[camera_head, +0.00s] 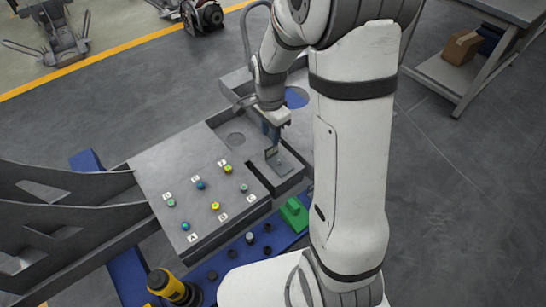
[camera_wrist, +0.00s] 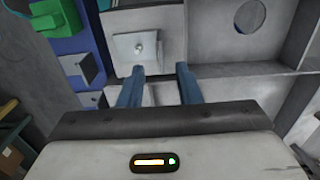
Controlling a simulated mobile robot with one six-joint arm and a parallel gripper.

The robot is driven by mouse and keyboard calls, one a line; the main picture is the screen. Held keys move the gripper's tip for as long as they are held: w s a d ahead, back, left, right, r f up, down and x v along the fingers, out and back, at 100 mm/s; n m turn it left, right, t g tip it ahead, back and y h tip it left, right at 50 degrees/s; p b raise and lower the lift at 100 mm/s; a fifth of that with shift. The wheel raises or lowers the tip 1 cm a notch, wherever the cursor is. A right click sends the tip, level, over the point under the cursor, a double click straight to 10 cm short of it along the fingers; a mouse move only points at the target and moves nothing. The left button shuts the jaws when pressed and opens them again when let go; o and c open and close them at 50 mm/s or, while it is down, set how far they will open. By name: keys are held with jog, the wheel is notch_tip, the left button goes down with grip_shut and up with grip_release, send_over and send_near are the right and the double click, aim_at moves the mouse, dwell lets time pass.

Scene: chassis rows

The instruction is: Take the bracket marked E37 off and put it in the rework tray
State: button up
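My gripper (camera_head: 271,134) hangs above a recess in the grey chassis (camera_head: 160,158). In the wrist view its two blue fingers (camera_wrist: 158,72) are apart with nothing between them, so it is open. A small grey bracket (camera_head: 283,164), with a flat plate and an upright part, sits in the recess just below the fingers. In the wrist view a pale plate with a round knob (camera_wrist: 136,46) lies just beyond the fingertips, apart from them. No E37 mark is readable. I cannot tell which thing is the rework tray.
Several coloured knobs with letter tags stand on the chassis's flat top. A green block (camera_head: 293,213) and dark round parts rest on a blue strip (camera_head: 222,262) in front. A yellow-black cylinder (camera_head: 168,286) stands at lower left. A bench (camera_head: 470,75) is at upper right.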

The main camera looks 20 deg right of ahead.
aim_at(272, 146)
jog(key=f, duration=0.7)
jog(key=shift+d+f+b, duration=0.2)
jog(key=shift+b, duration=0.1)
jog(key=shift+w, duration=0.1)
grip_shut()
